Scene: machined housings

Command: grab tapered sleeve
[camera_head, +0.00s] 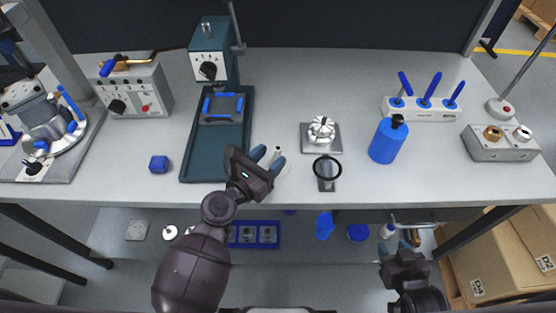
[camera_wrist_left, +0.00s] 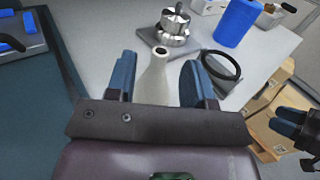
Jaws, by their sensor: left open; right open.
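The tapered sleeve (camera_wrist_left: 157,85) is a pale, narrow-necked cone with a dark hole in its top, standing upright on the bench. In the head view the sleeve (camera_head: 278,150) is partly hidden by my left gripper. My left gripper (camera_head: 268,158) is open over the front part of the bench. In the left wrist view its two blue-grey fingers (camera_wrist_left: 157,72) stand on either side of the sleeve, with gaps showing; the sleeve's base is hidden by the gripper body. My right gripper (camera_head: 399,245) is open and empty, low in front of the bench.
A dark green machine base (camera_head: 187,150) lies left of the sleeve. To its right are a black ring on a stand (camera_head: 327,184), a silver chuck on a plate (camera_head: 334,145) and a blue bottle (camera_head: 386,144).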

